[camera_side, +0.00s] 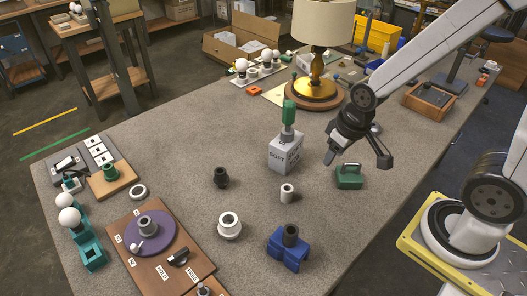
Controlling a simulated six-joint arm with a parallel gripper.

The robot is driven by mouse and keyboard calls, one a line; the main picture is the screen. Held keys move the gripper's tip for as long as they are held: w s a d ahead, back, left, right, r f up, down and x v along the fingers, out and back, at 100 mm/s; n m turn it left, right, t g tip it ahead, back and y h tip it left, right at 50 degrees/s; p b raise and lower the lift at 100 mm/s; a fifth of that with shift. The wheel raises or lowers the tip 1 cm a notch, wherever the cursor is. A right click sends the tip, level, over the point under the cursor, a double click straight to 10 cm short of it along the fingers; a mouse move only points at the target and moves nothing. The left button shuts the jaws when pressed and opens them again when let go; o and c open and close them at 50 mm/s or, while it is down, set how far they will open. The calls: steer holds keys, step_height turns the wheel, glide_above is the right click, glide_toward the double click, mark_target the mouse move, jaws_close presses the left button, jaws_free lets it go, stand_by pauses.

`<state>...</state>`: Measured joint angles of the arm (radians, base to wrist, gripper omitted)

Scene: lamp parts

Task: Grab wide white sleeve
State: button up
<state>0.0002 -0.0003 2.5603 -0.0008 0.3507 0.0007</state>
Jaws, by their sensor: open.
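A wide white sleeve (230,233) with a dark opening on top stands upright on the grey table, left of centre towards the front. A narrower white sleeve (287,197) stands to its right and farther back. My gripper (356,160) is open, with its fingers spread wide and nothing seen between them. It is above the table, up and to the right of both white sleeves, close to a green block-like part (348,178). The wide sleeve is not blocked by anything in this view.
A black sleeve (221,178) and a blue holder (287,254) with a dark ring stand near the wide sleeve. A grey box (286,153) with a green-topped part stands behind. A wooden board (160,262) lies left. A lamp (318,50) stands at the back.

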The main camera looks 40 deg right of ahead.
stand_by(0.3)
steer(key=o, duration=0.5)
steer(key=shift+w, duration=0.1)
steer(key=m+g, duration=0.2)
steer(key=m, duration=0.9)
glide_above(287, 187)
steer(key=f, duration=0.8)
steer(key=shift+s+d+f, duration=0.15)
steer(key=shift+s+f, duration=0.15)
steer(key=shift+f, duration=0.05)
steer(key=shift+w+a+f+m+g, duration=0.2)
steer(key=shift+w+f+m+g, duration=0.15)
steer(key=shift+f, duration=0.2)
steer(key=shift+s, duration=0.1)
steer(key=shift+f, duration=1.3)
